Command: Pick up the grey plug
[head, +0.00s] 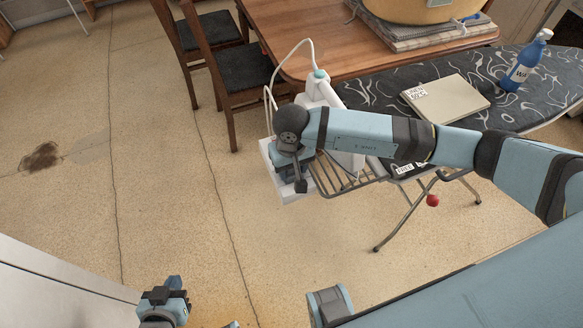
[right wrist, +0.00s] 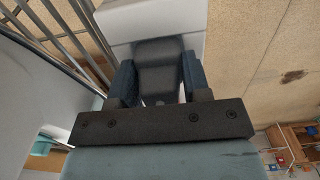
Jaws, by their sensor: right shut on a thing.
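My right gripper (head: 292,172) reaches down at the near end of the ironing board, against a white unit with a white cord. In the right wrist view, its two blue fingers (right wrist: 158,85) are shut on a dark grey block, which looks like the grey plug (right wrist: 158,62). The plug lies against a white surface (right wrist: 150,18). In the head view the plug is mostly hidden by the gripper, so I cannot tell whether it is still seated. My left gripper (head: 168,302) is low at the bottom left, away from the board; its jaw opening is unclear.
A metal rack (head: 345,178) adjoins the white unit (head: 292,190). A wooden table (head: 325,35) and chairs (head: 240,75) stand behind.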

